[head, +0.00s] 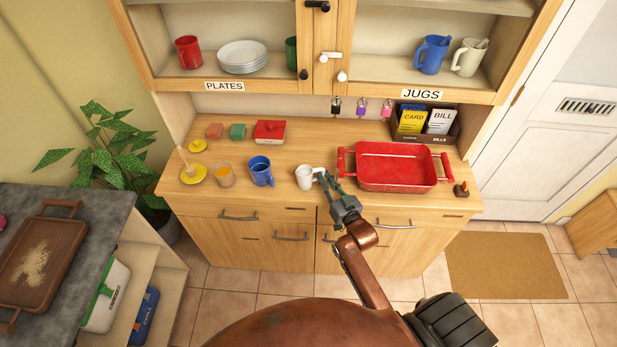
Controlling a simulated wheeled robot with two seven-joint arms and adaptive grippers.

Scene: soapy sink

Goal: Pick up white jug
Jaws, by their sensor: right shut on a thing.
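A small white jug (304,178) stands upright on the wooden counter, left of the red tray, its handle to the right. My right gripper (324,180) is at the handle side and is shut on the jug, fingers pointing away from me. The fingertips partly hide the handle. The jug seems to rest on the counter; I cannot tell if it is slightly raised. Another, cream-white jug (467,58) stands beside a blue jug (431,55) on the cupboard shelf above the JUGS label (421,94). My left gripper is not in view.
A red tray (396,184) stands close on the right of my gripper. A blue mug (261,171) and an amber glass (223,175) stand to the left. A card box (426,121) is behind the tray. The open cupboard (225,87) overhangs the counter's back.

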